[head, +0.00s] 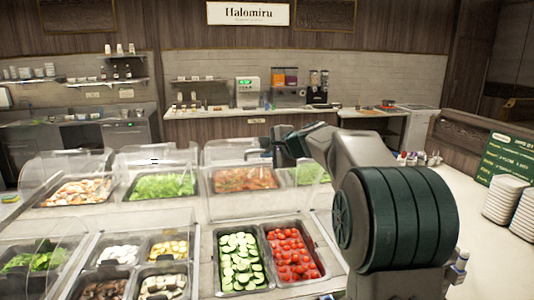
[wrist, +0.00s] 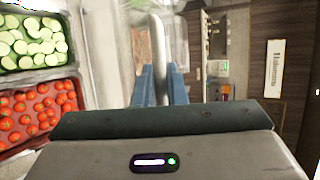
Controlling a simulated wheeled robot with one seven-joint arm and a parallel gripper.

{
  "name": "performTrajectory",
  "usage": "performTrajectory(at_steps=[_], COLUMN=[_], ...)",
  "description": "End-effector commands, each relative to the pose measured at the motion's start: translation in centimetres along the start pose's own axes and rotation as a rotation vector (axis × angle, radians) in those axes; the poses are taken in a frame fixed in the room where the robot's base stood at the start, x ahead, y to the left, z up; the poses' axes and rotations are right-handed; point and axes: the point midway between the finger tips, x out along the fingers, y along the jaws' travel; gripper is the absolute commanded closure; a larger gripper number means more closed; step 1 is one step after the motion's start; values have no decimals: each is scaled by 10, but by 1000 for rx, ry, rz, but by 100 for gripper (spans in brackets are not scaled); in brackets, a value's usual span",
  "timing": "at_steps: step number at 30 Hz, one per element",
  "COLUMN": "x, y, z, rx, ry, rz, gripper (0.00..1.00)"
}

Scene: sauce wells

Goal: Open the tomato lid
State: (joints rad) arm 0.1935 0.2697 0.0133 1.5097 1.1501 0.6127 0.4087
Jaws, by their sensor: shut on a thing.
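The tomatoes (head: 292,255) fill a dark pan at the front of the counter, and no lid lies flat over them. They also show at the left of the wrist view (wrist: 38,112). A clear lid (head: 235,207) stands raised behind the tomato and cucumber pans. My gripper (wrist: 160,75) is shut on a grey metal handle (wrist: 158,45), with a blue finger on each side. Clear material shows beside the handle in the wrist view. In the head view my gripper (head: 272,153) is small and partly hidden by my arm, above the back of the raised lid.
Sliced cucumbers (head: 242,262) sit left of the tomatoes. Other pans, some under clear lids (head: 158,160), fill the left and back of the counter. Stacked plates (head: 505,198) stand at the right. My arm covers much of the right side of the head view.

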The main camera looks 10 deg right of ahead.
Motion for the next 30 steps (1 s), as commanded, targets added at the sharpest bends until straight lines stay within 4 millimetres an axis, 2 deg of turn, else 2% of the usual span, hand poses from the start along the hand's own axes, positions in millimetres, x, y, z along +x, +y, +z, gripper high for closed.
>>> performTrajectory(at_steps=[19,20,30], x=[4,4,1], y=[-5,-5,-5], z=[0,0,0], rx=[11,11,9], ry=[1,1,0], rz=[25,25,23], gripper=[100,80,80])
